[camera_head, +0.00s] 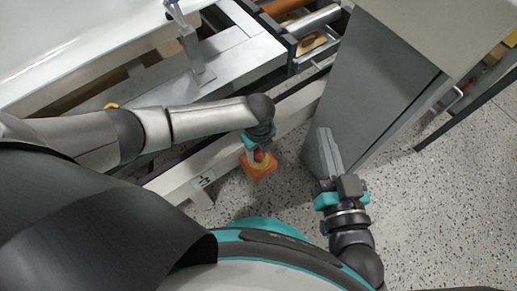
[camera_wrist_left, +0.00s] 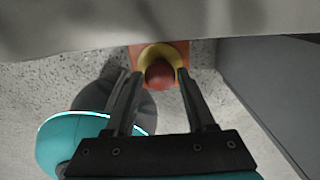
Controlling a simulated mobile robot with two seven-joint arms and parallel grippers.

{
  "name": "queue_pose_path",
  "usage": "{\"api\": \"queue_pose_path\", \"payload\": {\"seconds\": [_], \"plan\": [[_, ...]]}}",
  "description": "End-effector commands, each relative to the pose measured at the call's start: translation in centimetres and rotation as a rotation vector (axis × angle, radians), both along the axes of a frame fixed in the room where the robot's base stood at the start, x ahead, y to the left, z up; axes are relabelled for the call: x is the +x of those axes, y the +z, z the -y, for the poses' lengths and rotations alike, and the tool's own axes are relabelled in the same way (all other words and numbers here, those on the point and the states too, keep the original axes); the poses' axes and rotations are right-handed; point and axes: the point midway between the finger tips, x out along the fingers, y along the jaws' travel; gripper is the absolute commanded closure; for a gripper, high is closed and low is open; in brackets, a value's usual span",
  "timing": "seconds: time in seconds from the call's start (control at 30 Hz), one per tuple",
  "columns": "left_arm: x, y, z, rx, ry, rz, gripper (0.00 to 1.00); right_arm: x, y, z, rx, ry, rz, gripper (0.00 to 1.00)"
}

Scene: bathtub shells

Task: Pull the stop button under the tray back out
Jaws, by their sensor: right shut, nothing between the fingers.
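The stop button (camera_wrist_left: 160,74) has a round red head on a yellow collar, set on an orange box (camera_wrist_left: 180,50). In the head view, the red head (camera_head: 259,156) shows above the orange box (camera_head: 261,173) beside the frame's lower edge. My left gripper (camera_wrist_left: 160,73) is open, with its fingertips on either side of the red head. A narrow gap seems to show on each side; contact cannot be made out. In the head view my left gripper (camera_head: 258,153) reaches down to the button. My right gripper (camera_head: 326,140) is shut and empty, in front of the grey cabinet.
A light frame beam (camera_head: 190,171) with a small label runs beside the button, below the metal tray structure (camera_head: 215,62). A tall grey cabinet (camera_head: 375,85) stands to the right. Speckled floor (camera_head: 430,220) is clear at lower right.

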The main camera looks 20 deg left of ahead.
Motion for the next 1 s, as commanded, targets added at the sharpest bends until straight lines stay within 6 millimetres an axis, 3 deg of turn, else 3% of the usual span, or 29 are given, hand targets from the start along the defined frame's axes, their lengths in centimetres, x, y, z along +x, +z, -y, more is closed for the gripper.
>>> {"api": "queue_pose_path", "payload": {"seconds": [0.03, 0.2, 0.57, 1.0], "plan": [[0.0, -0.1, 0.0, 0.000, 0.000, 0.000, 0.39, 0.0, -0.1, 0.0, 0.000, 0.000, 0.000, 1.00], [0.0, -0.1, 0.0, 0.000, 0.000, 0.000, 0.20, 0.0, -0.1, 0.0, 0.000, 0.000, 0.000, 1.00], [0.0, 0.4, 0.0, -0.001, 0.000, -0.001, 0.20, 0.0, 0.5, 0.0, 0.000, 0.000, 0.000, 1.00], [-0.1, 4.4, 0.0, 0.001, 0.000, -0.001, 0.20, 0.0, 5.0, 0.0, 0.000, 0.000, 0.000, 1.00]]}}
